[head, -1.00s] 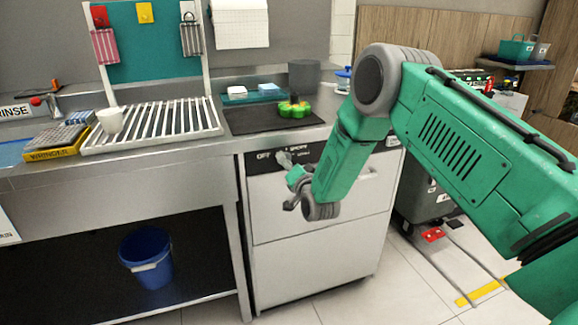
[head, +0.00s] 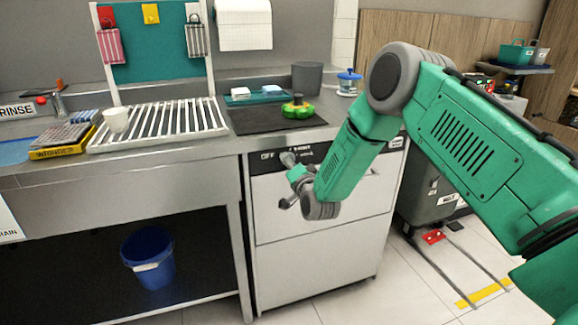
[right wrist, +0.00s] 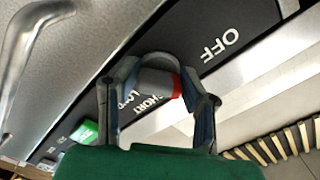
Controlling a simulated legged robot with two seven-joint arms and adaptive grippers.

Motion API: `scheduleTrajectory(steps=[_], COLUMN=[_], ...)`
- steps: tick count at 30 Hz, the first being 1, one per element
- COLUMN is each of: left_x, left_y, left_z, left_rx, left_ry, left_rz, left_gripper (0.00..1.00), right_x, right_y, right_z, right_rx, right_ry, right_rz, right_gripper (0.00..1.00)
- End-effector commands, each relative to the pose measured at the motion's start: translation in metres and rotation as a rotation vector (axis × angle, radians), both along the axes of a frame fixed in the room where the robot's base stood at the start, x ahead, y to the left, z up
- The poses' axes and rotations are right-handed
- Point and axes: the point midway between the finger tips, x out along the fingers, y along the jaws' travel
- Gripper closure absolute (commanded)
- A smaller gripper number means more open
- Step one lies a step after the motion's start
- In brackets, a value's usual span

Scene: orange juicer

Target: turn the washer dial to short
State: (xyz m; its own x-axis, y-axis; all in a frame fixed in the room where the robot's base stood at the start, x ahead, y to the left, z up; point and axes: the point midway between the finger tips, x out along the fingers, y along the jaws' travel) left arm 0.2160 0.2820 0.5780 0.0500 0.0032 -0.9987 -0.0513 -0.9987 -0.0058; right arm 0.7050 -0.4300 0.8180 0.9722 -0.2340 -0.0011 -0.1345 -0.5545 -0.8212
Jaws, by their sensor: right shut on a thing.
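The washer (head: 325,240) is a white-fronted cabinet under the counter, with a black control strip (head: 262,157) along its top. The dial (right wrist: 155,78) is a grey round knob with a red mark on its right side in the right wrist view. Around it are the white words OFF at upper right, SHORT just below the dial and LONG at lower left. My right gripper (right wrist: 158,98) is shut on the dial, one finger on each side. In the head view my right gripper (head: 290,165) hides most of the dial. My left gripper is not in view.
A silver handle (right wrist: 22,50) curves out at the left of the right wrist view, near a small green patch (right wrist: 84,131). On the counter are a black mat (head: 262,120) with a green item and a drying rack (head: 165,125). A blue bucket (head: 148,258) stands below.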

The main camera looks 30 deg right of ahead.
Motion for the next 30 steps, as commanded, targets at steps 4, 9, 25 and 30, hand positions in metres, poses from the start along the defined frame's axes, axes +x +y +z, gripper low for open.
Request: scheduleTrajectory(steps=[4,9,25,30], left_x=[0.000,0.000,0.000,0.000], left_y=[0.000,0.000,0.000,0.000], left_z=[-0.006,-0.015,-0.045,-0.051], left_rx=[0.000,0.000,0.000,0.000], left_ry=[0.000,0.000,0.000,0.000], left_rz=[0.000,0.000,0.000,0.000], left_gripper=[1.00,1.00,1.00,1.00], right_x=[0.001,0.000,0.000,0.000], right_y=[-0.002,-0.002,-0.004,-0.003], right_z=[0.001,0.000,-0.001,-0.001], right_rx=[0.128,0.285,0.705,0.782], right_ry=[-0.036,-0.074,-0.175,-0.192], right_rz=[-0.004,-0.004,-0.007,-0.007], right_gripper=[0.94,0.94,0.94,0.94])
